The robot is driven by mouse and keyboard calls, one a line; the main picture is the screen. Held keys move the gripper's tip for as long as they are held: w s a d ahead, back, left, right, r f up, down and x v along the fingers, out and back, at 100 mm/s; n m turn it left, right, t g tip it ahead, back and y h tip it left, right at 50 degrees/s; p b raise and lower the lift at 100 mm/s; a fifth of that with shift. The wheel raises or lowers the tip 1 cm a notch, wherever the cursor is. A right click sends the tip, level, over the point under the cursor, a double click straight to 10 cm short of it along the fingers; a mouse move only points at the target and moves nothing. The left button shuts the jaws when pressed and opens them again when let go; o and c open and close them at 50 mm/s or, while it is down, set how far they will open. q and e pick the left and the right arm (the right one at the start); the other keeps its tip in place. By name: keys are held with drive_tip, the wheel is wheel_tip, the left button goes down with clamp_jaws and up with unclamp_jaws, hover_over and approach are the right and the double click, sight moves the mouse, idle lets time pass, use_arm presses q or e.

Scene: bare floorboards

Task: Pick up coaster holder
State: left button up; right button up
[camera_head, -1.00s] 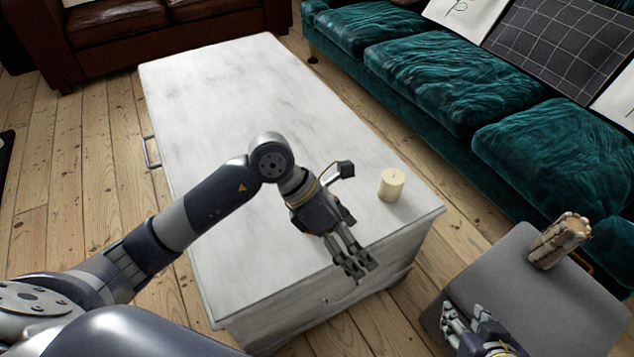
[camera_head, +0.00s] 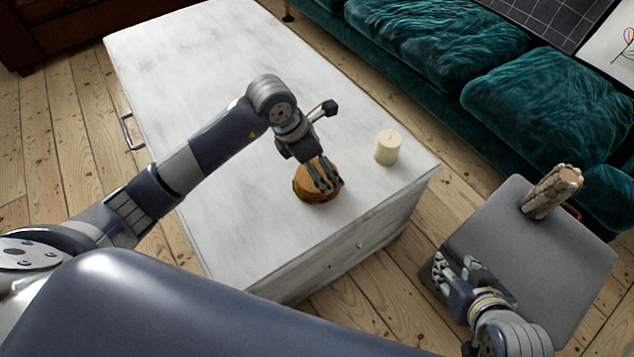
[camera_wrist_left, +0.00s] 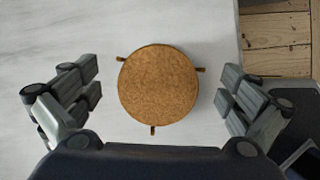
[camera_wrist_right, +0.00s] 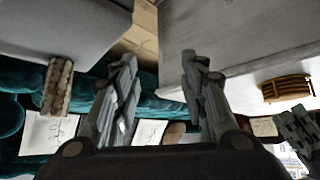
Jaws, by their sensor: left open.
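The coaster holder (camera_head: 308,191) is a round brown cork-topped stack on the white table, near its front end. In the left wrist view it (camera_wrist_left: 158,92) is seen from above, with small posts sticking out around its edge. My left gripper (camera_head: 329,180) is open above it and hides part of it in the head view. The holder lies between the spread left fingers, with gaps on both sides. In the right wrist view the slatted holder (camera_wrist_right: 288,89) shows at the right. My right gripper (camera_head: 455,266) is open and empty near the grey seat.
A cream candle (camera_head: 387,148) stands on the white table (camera_head: 210,80), right of the holder. The grey seat (camera_head: 510,235) carries a rough wooden object (camera_head: 552,190). A teal sofa (camera_head: 540,110) stands behind. The table's left part is clear.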

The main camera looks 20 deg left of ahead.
use_arm(q)
drive_tip(key=b+x, duration=0.1)
drive_tip(key=x, duration=0.3)
drive_tip(key=shift+f, duration=0.4)
use_arm(e)
drive_tip(key=w+a+r+t+y, duration=0.1)
drive_tip(key=w+a+r+t, duration=0.1)
drive_tip(key=w+r+t, duration=0.2)
drive_tip(key=shift+w+a+r, duration=0.15)
drive_tip(key=shift+w+r, duration=0.55)
drive_tip(key=shift+w, duration=0.05)
use_arm(q)
drive_tip(key=c, duration=1.8)
